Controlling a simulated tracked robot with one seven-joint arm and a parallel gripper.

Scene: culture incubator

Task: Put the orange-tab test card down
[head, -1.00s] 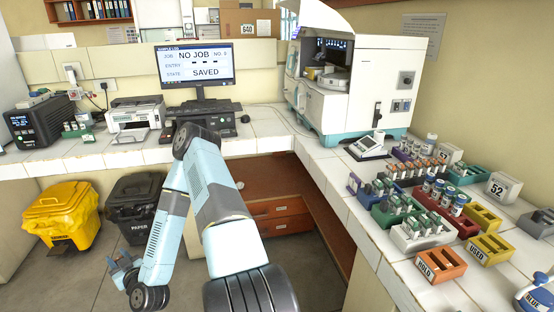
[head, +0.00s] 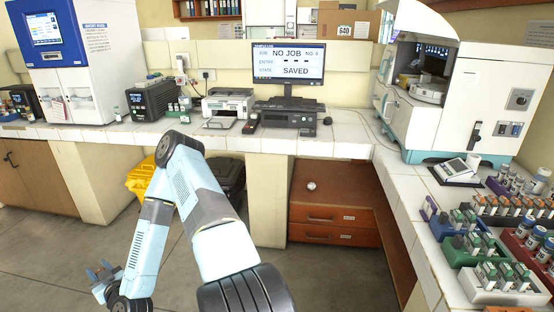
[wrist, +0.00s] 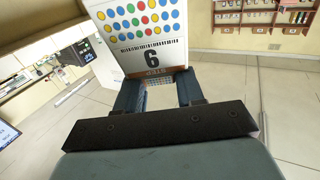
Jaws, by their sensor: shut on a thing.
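My gripper shows low at the left in the head view (head: 103,274), held out over the floor, away from the benches. In the wrist view my gripper (wrist: 158,88) has its two dark blue fingers on either side of the lower end of a white card (wrist: 150,38). The card bears rows of blue, red, yellow and green dots, a barcode and a large number 6. It stands up beyond the fingers and its top is cut off. The card is not clear in the head view.
A white cabinet with a blue top (head: 75,60) stands at the left on the bench. A printer (head: 228,106) and a monitor (head: 288,63) reading NO JOB are at the back. An open white analyser (head: 450,95) and several vial racks (head: 490,275) fill the right bench. Open floor lies at left.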

